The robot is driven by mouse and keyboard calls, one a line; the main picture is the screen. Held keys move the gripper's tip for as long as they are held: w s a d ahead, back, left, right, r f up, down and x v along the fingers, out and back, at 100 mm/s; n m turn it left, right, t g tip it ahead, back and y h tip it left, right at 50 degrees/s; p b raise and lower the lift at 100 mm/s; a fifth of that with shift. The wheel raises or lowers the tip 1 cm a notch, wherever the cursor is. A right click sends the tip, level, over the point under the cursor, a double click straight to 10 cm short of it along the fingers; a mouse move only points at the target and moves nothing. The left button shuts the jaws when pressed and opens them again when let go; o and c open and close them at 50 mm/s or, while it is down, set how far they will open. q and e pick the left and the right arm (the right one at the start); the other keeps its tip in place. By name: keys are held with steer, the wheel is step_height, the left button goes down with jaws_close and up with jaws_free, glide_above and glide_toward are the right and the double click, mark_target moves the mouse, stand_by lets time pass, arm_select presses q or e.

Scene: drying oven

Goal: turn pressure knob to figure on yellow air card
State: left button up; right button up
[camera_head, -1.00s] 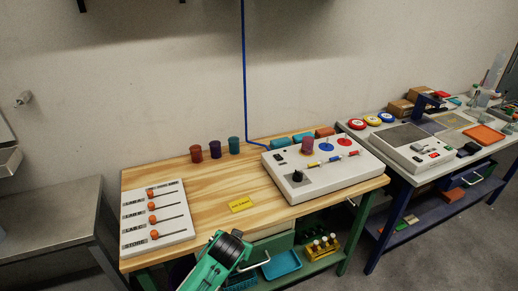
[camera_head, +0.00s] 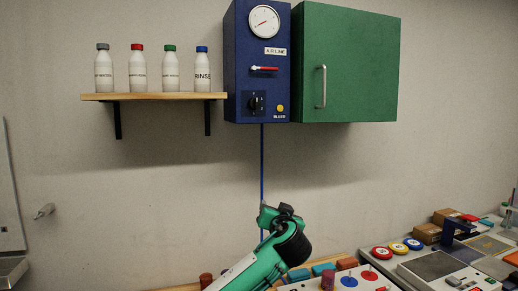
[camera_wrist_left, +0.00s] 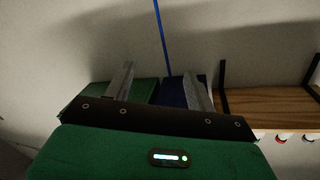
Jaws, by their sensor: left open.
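A blue air line box (camera_head: 241,60) hangs on the wall, with a round white gauge (camera_head: 264,22) at its top and a red-handled lever (camera_head: 264,69) below it. A black knob (camera_head: 256,103) sits low on its front, left of a yellow button (camera_head: 280,108). My left gripper (camera_head: 266,212) is raised below the box, apart from the knob. The left wrist view shows its two fingers spread and empty (camera_wrist_left: 158,72), with the blue box (camera_wrist_left: 172,92) beyond them. The yellow air card is out of view now. My right gripper is not in view.
A green cabinet (camera_head: 348,62) with a vertical handle adjoins the box on the right. A wooden shelf (camera_head: 150,96) with several bottles is left of it. A thin blue pipe (camera_head: 262,160) runs down the wall. The wooden bench and side table are at the bottom right.

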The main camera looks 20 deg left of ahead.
mark_target(257, 105)
arm_select(q)
step_height(257, 105, up, 24)
steer(key=a+n+t+y, duration=0.2)
steer(key=n+t+y, duration=0.1)
steer(key=y, duration=0.2)
steer(key=p+x, duration=0.7)
steer(key=x, duration=0.4)
steer(key=shift+w+a+r, duration=0.15)
steer(key=shift+w, duration=0.05)
steer(key=shift+p+x, duration=0.55)
steer(key=shift+x, duration=0.2)
